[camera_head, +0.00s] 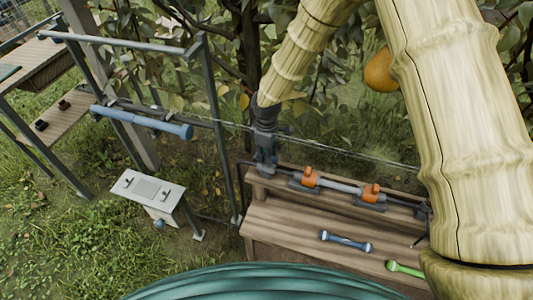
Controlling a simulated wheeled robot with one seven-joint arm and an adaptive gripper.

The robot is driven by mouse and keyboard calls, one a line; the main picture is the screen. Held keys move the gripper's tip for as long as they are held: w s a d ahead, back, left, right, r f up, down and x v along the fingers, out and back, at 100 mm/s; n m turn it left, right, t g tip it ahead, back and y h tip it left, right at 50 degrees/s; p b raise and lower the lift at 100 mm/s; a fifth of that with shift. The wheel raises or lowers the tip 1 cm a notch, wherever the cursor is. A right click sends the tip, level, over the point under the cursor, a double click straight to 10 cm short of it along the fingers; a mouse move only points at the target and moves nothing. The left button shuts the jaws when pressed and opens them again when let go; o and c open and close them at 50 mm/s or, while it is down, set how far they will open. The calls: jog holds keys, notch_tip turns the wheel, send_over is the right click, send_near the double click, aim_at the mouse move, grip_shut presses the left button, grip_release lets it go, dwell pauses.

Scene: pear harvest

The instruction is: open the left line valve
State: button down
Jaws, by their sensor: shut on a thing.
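Two orange valve handles sit on one grey pipe along the back of a wooden bench: the left valve (309,177) and the right valve (370,193). My gripper (265,168) points down at the bench's back left corner, a short way left of the left valve. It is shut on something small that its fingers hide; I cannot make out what. No contact between my gripper and the left orange handle shows. My pale, ribbed arm covers the right of the view.
A blue-handled tool (346,241) and a green tool (404,269) lie on the bench (290,228). A grey control box (148,190) and a metal frame (212,120) with a blue cylinder (150,122) stand left. An orange fruit (380,72) hangs behind my arm.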

dwell(0.3)
jog(key=c, duration=1.3)
grip_release()
notch_tip(320, 180, up, 12)
jog(key=shift+d, duration=0.1)
